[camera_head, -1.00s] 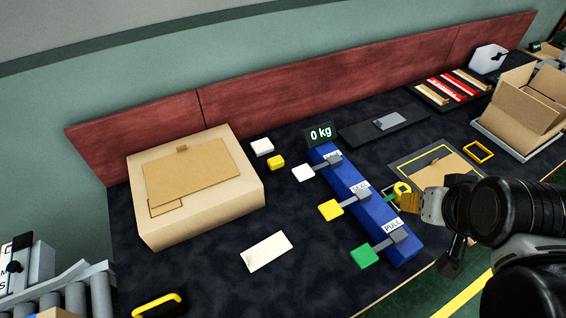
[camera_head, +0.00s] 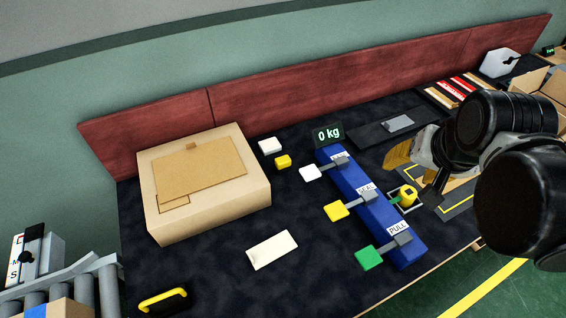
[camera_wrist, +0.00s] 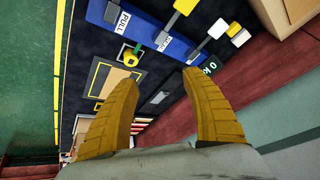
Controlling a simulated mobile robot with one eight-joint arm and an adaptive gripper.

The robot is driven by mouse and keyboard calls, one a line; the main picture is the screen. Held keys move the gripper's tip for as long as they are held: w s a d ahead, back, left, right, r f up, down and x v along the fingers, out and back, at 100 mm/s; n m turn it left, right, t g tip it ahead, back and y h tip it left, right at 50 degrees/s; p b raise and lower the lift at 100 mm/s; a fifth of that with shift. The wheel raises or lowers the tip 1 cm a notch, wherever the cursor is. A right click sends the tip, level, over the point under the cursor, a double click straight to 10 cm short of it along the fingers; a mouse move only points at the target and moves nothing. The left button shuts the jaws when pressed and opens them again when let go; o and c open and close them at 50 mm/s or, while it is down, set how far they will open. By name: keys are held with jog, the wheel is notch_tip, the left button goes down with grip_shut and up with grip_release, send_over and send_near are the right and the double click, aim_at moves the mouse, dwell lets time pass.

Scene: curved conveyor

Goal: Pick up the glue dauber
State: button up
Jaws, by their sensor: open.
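A small round yellow item (camera_head: 407,195) with a dark top sits in a small frame at the right side of the blue lever bar (camera_head: 372,209). It may be the glue dauber; I cannot tell for sure. In the wrist view the yellow item (camera_wrist: 131,58) lies with a green part, beyond the left fingertip and apart from it. My gripper (camera_wrist: 160,77) is open and empty, with yellow-brown fingers spread. In the head view my gripper (camera_head: 397,153) is above the table, behind the yellow item; my arm hides part of the table's right side.
A cardboard box (camera_head: 205,205) stands at the left. White, yellow and green lever paddles stick out left of the blue bar. A grey device (camera_head: 398,123) lies on a dark plate, with a red back wall (camera_head: 330,72) behind.

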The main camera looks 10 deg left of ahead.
jog(key=w+a+m+g+p, duration=0.1)
jog(key=w+a+m+g, duration=0.1)
jog(key=w+a, duration=0.6)
jog(key=m+g+p, duration=0.3)
jog(key=m+g, duration=0.1)
jog(key=m, duration=0.2)
send_over(283, 159)
jog(key=shift+h, duration=0.3)
jog(key=f, duration=1.7)
jog(key=shift+s+d+f, duration=0.2)
jog(key=shift+d+f, duration=0.05)
jog(key=shift+d, duration=0.05)
jog(key=shift+a+f, duration=0.15)
jog(key=shift+f, duration=0.25)
notch_tip(283, 159, down, 6)
jog(key=shift+r+b, duration=0.2)
jog(key=shift+b, duration=1.05)
notch_tip(283, 159, down, 5)
jog(key=b, duration=0.2)
jog(key=shift+w+a+b, duration=0.15)
jog(key=shift+b, duration=0.25)
jog(key=shift+r, duration=0.1)
grip_shut()
